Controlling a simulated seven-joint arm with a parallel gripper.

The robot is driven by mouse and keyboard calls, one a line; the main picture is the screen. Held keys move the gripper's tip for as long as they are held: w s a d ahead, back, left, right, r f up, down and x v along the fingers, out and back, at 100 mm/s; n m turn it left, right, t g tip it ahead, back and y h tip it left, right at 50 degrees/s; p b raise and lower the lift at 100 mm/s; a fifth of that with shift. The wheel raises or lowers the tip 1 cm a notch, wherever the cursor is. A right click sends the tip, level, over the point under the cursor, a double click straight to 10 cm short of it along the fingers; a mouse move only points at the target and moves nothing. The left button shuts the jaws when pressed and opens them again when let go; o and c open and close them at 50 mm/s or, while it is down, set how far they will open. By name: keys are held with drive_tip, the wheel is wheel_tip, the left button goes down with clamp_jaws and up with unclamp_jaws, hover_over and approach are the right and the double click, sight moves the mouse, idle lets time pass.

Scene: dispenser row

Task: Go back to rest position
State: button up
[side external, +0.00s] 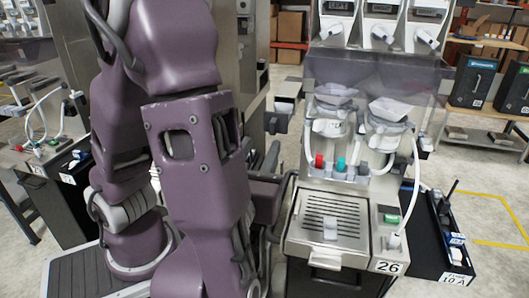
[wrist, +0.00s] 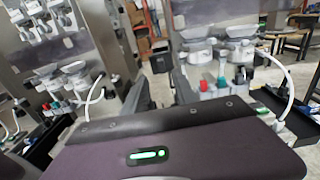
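My purple arm fills the left middle of the side external view and stands in front of the space left of the dispenser station. My gripper (side external: 268,178) seems to be among the dark parts beside and behind the purple forearm. Its fingertips cannot be made out clearly, and I cannot tell whether they are apart. In the wrist view a broad purple panel of my arm with a lit green strip covers the lower part. Nothing is clearly seen held.
The dispenser station (side external: 330,226) numbered 26 stands right of my arm, with red and teal caps, white hoses and a drip grate. A black side tray (side external: 440,235) is at its right. Another station (wrist: 70,80) stands at left. Floor (side external: 485,185) is open at far right.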

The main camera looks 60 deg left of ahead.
drive_tip(key=s+a+f+n+g, duration=0.2)
drive_tip(key=s+a+n+g, duration=0.3)
drive_tip(key=a+n+g, duration=0.25)
drive_tip(key=s+f+n+g+h, duration=0.45)
drive_tip(key=s+n+h, duration=0.25)
drive_tip(key=n, duration=0.3)
drive_tip(key=w+d+r+n+t+h, duration=0.5)
drive_tip(key=n+h, duration=0.1)
drive_tip(key=n, duration=0.3)
drive_tip(key=shift+d, duration=0.4)
